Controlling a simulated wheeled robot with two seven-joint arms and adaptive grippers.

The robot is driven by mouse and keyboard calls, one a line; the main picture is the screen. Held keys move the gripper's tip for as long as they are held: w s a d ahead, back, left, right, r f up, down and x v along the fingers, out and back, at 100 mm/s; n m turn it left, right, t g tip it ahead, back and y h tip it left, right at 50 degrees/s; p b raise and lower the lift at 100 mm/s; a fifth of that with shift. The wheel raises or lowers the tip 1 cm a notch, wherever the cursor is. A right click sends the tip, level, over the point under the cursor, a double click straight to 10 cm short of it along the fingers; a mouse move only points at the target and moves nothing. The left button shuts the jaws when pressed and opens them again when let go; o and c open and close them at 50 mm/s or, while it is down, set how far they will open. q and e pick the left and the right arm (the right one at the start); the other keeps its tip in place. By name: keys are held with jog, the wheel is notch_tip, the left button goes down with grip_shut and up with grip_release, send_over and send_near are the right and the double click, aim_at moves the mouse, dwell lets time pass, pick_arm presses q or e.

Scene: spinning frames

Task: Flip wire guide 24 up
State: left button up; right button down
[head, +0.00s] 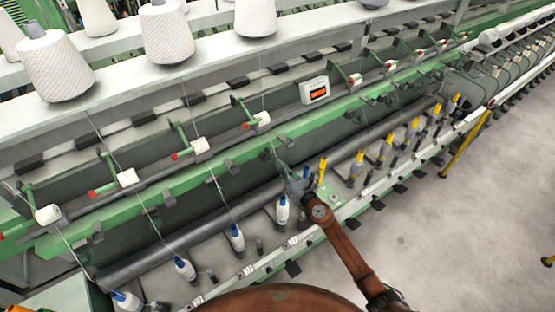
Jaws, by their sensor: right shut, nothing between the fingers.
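Small grey wire guides stand along the long green rail (190,183) of the spinning frame; I cannot read any numbers, so I cannot tell which is 24. One guide (281,139) sits on the rail just above my right gripper. Another guide (229,165) is to its left. My right gripper (284,168) is shut and empty, reaching up toward the rail from the lower right. It is close below the rail; I cannot tell whether it touches anything. My left gripper is not in view.
Blue-and-white bobbins (282,213) stand below the rail on the left, and yellow-topped spindles (357,166) on the right. A display box (314,90) hangs above the rail. White yarn cones (55,68) line the top shelf. Open floor (460,220) lies to the right.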

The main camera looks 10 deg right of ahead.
jog(key=s+d+r+p, duration=0.1)
jog(key=s+r+p, duration=0.3)
jog(key=r, duration=0.3)
jog(key=shift+s+d+r+p, duration=0.25)
jog(key=shift+s+d+p, duration=0.1)
jog(key=shift+p, duration=0.4)
dwell(0.6)
